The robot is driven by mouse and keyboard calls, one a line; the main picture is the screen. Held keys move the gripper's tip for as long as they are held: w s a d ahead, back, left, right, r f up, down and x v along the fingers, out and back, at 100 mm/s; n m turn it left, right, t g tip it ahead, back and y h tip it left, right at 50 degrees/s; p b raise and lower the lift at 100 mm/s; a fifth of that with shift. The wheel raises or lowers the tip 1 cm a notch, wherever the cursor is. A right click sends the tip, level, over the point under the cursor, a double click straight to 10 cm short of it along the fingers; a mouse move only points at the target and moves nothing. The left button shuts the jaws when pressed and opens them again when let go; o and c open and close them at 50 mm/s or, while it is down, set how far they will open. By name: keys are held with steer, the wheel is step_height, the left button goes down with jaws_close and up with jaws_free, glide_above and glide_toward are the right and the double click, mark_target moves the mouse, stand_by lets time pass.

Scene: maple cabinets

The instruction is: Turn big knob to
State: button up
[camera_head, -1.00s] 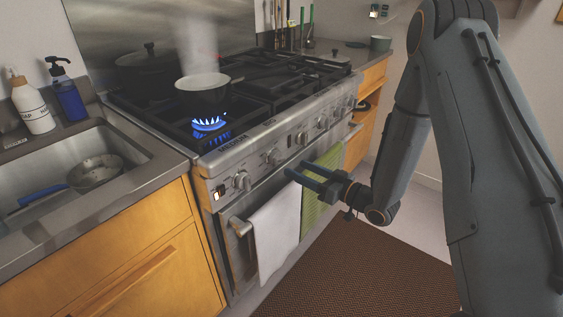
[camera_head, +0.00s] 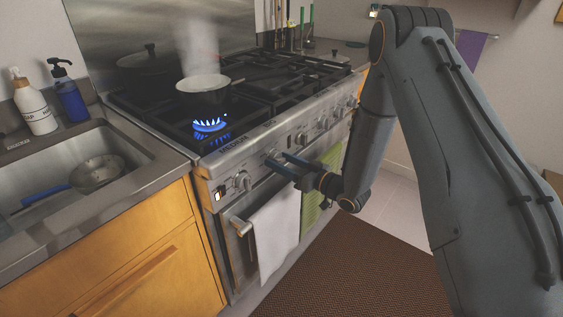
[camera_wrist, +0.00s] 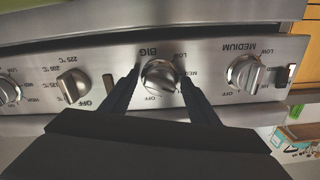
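The big knob (camera_wrist: 160,77) is a round silver knob on the stove's front panel, under the upside-down label BIG in the wrist view. My gripper (camera_wrist: 159,80) is open, with one dark finger on each side of the knob. Whether the fingers touch it I cannot tell. In the camera_head view my gripper (camera_head: 279,163) is at the stove's front panel, and its fingers partly hide the knob there. The exact setting of the big knob is unclear.
The medium knob (camera_wrist: 245,73) and an oven temperature knob (camera_wrist: 74,86) flank it. A steaming pot (camera_head: 203,84) sits over a lit blue burner (camera_head: 210,125). A white towel (camera_head: 274,236) and a green towel (camera_head: 315,195) hang on the oven handle below.

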steer(key=c, duration=0.8)
steer(key=shift+m, duration=1.7)
steer(key=shift+c, duration=0.2)
steer(key=o, duration=1)
steer(key=shift+s+d, duration=0.1)
steer(key=shift+d, duration=0.05)
steer(key=b+v, duration=0.1)
steer(key=v, duration=0.6)
steer(key=shift+s+d, duration=0.2)
